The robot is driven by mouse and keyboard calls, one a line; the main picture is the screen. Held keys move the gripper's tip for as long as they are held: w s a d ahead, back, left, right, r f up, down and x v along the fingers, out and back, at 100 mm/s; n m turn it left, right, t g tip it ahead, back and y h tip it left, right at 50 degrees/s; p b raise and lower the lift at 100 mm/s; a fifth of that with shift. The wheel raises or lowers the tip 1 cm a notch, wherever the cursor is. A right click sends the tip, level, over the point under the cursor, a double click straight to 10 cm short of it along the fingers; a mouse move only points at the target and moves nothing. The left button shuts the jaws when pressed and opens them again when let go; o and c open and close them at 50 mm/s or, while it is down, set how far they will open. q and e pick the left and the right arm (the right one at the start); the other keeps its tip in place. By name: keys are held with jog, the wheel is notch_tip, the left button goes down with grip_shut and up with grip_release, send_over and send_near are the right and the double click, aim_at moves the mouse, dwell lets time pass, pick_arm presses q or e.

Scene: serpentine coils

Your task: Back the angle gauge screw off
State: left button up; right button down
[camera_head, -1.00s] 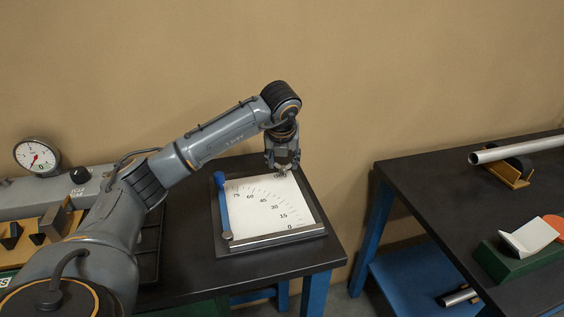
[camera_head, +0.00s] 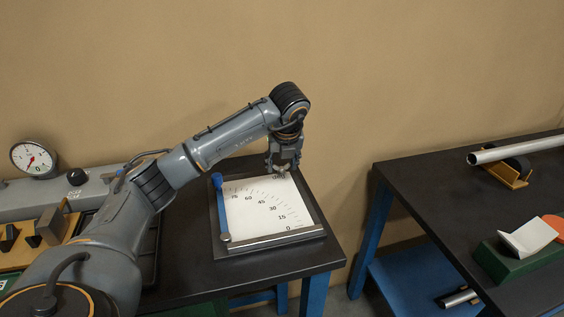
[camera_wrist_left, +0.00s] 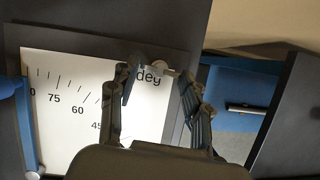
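The angle gauge (camera_head: 262,243) is a dark-framed white plate with a printed degree scale, lying on the left bench. A blue arm (camera_head: 222,208) runs along its left side, with a blue knob (camera_head: 216,180) at its far end and a silver pivot (camera_head: 225,237) at its near end. My left gripper (camera_head: 281,172) points down over the far right corner of the plate. In the left wrist view its fingers stand apart, on either side of a small grey round piece (camera_wrist_left: 160,67) beside the "deg" print, possibly the screw. Contact is unclear. My right gripper is out of view.
A round dial (camera_head: 33,159) and a grey fixture stand at the left of the bench. The right bench (camera_head: 420,185) is separated by a gap and carries a metal tube (camera_head: 515,150) and a green block (camera_head: 505,262). The wall is close behind.

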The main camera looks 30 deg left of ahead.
pick_arm(q)
jog(key=o, duration=0.3)
jog(key=shift+f, duration=0.25)
jog(key=shift+o, duration=0.3)
jog(key=shift+r, duration=0.1)
jog(key=shift+r, duration=0.15)
jog(key=v, duration=1.1)
jog(key=shift+r, duration=0.35)
jog(key=shift+s+d, duration=0.1)
jog(key=shift+f, duration=0.1)
